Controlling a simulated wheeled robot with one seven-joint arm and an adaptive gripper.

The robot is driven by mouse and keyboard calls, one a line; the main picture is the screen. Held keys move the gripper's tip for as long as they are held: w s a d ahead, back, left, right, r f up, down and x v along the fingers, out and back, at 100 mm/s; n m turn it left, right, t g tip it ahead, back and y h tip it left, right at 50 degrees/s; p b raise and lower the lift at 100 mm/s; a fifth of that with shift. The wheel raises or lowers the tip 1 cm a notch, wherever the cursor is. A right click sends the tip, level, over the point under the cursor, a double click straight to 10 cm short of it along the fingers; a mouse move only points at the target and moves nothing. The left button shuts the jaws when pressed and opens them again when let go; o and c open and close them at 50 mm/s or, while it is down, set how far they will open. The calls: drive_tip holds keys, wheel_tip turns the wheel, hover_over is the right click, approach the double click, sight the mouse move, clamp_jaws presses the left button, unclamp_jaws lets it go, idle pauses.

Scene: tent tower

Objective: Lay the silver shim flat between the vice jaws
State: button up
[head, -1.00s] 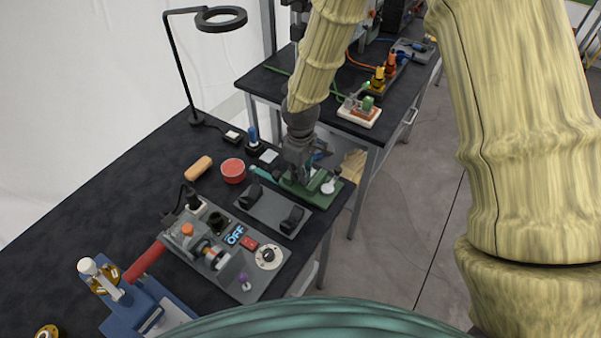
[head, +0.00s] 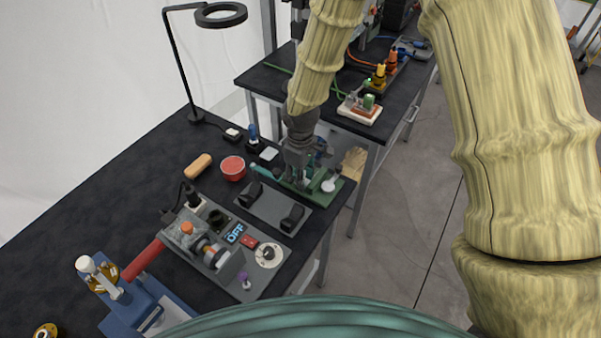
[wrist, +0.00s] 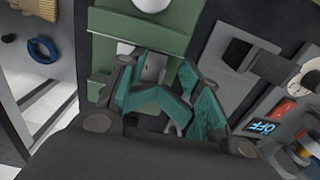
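The green vice (head: 329,196) stands at the far right end of the dark bench. It also shows at the top of the wrist view (wrist: 204,38), below my fingers. My gripper (head: 304,174) is low over the vice. In the wrist view its teal-padded fingers (wrist: 186,92) are spread with a gap between them, and they cover part of the jaws. A grey, silvery patch (wrist: 152,68) shows between the fingers and the green body; I cannot tell whether it is the shim or a jaw face. I cannot make out the silver shim for certain.
A grey holder with two black blocks (head: 268,207) stands close beside the vice. A control panel (head: 215,262), a red round tin (head: 232,168) and a lamp (head: 220,15) are farther left. The bench edge drops to the floor at right.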

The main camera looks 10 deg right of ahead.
drive_tip(key=shift+w+r, duration=0.1)
drive_tip(key=shift+r, duration=0.1)
drive_tip(key=shift+w+r, duration=0.1)
drive_tip(key=shift+r, duration=0.7)
wheel_tip(320, 180, up, 12)
drive_tip(key=b, duration=0.3)
drive_tip(key=shift+f, duration=0.15)
